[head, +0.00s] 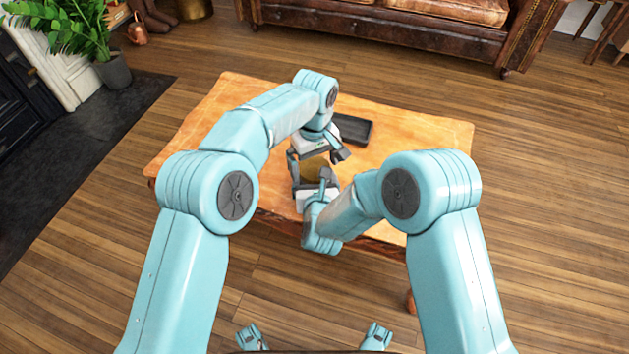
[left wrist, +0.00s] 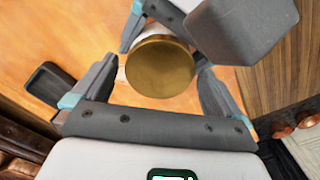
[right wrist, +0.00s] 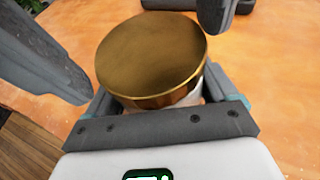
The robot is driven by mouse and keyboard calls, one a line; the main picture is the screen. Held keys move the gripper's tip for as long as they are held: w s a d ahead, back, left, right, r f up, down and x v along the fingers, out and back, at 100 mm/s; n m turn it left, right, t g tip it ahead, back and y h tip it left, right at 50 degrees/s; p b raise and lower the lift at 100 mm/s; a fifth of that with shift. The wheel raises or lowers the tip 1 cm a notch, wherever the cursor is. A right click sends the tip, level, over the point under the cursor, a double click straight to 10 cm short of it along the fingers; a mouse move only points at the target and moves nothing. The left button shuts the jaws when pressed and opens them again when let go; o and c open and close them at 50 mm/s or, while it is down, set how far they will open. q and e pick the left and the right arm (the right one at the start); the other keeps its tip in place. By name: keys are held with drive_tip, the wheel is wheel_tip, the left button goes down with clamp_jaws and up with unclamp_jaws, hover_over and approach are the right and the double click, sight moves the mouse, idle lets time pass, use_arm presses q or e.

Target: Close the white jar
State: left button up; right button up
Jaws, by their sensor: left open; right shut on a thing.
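The white jar (right wrist: 188,99) is mostly hidden; a strip of its pale body shows under a round brass-gold lid (right wrist: 152,58). The lid sits on top of the jar, and I cannot tell how tightly. It also shows in the head view (head: 315,168) and the left wrist view (left wrist: 160,66). My right gripper (head: 315,185) is shut on the jar's body below the lid, near the table's front edge. My left gripper (head: 316,157) is above the lid, open, with its fingers apart on either side of it (left wrist: 160,85). Contact with the lid is not visible.
The wooden table (head: 420,135) is clear on its right and left. A dark tray (head: 355,130) lies behind the grippers and also shows in the left wrist view (left wrist: 48,82). A leather sofa (head: 400,30) stands behind the table, a potted plant (head: 115,72) at the left.

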use_arm(q)
drive_tip(key=shift+f, duration=0.15)
drive_tip(key=c, duration=1.1)
drive_tip(key=m, duration=0.4)
drive_tip(key=shift+m, duration=0.3)
drive_tip(key=m, duration=0.5)
